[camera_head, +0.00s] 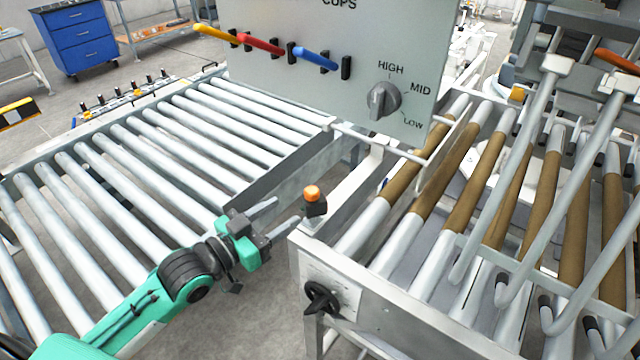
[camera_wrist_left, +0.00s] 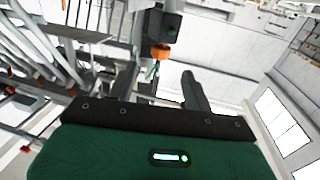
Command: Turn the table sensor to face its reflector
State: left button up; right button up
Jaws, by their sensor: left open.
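The table sensor (camera_head: 313,203) is a small dark body with an orange cap, on a light bracket at the near corner of the roller table. It also shows in the left wrist view (camera_wrist_left: 160,28), ahead of my fingers. Which way it faces is hard to tell. My left gripper (camera_head: 286,211) is open and empty, its fingers pointing at the sensor from the left. The sensor appears just beyond the fingertips, not clasped. My left gripper also shows in the wrist view (camera_wrist_left: 160,88). I cannot pick out the reflector with certainty. My right gripper is not in view.
A grey panel (camera_head: 330,75) with coloured levers and a HIGH-MID-LOW knob (camera_head: 383,100) stands behind. A roller conveyor (camera_head: 150,160) lies left. Brown-sleeved rollers and metal bars (camera_head: 535,190) fill the right.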

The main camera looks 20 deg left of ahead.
aim_at(318, 189)
pick_arm(q)
jog(key=p+x, duration=0.3)
jog(key=x, duration=0.7)
jog(key=shift+w, duration=0.2)
jog(key=shift+w+d, duration=0.25)
jog(key=shift+w, duration=0.1)
